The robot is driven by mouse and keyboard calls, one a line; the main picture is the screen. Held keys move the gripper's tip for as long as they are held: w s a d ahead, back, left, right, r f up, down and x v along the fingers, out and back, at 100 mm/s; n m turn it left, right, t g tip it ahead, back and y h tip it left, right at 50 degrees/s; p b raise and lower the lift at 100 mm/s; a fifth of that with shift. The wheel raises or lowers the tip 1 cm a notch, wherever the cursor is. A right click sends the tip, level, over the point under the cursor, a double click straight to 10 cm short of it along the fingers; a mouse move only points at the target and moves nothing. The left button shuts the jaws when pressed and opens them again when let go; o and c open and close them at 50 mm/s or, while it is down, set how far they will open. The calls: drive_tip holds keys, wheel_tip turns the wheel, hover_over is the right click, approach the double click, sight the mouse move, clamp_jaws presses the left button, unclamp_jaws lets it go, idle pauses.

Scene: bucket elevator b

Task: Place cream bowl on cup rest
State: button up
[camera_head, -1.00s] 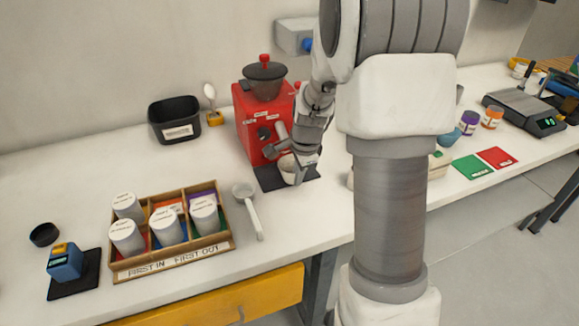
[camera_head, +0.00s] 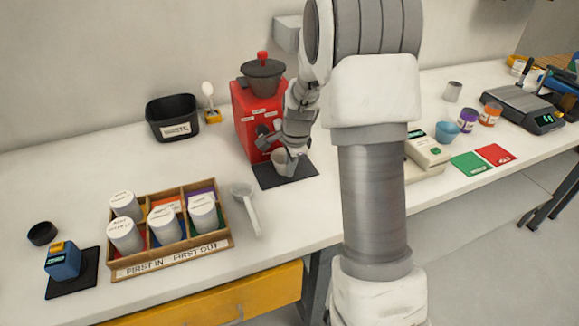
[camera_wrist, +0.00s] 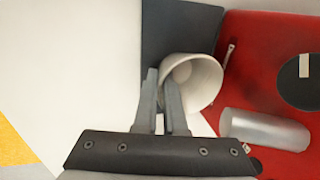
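The cream bowl (camera_head: 279,161) is at the front of the red grinder (camera_head: 245,115), over the dark flat pad (camera_head: 290,178) that looks like the cup rest. In the wrist view, the bowl (camera_wrist: 206,68) shows its open mouth, with the pad (camera_wrist: 165,30) behind it. My gripper (camera_wrist: 160,76) has its fingers on either side of the bowl's near wall and appears shut on it. The gripper (camera_head: 294,157) also shows at the bowl's right side in the head view. I cannot tell whether the bowl's base touches the pad.
The grinder's metal spout (camera_wrist: 265,129) is close to the bowl's right in the wrist view. A white scoop (camera_head: 244,205) and a wooden rack (camera_head: 175,255) of lidded containers lie to the left. A black waste bin (camera_head: 173,110) stands behind. The counter between is clear.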

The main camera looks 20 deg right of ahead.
drive_tip(key=o, duration=0.3)
drive_tip(key=shift+o, duration=0.2)
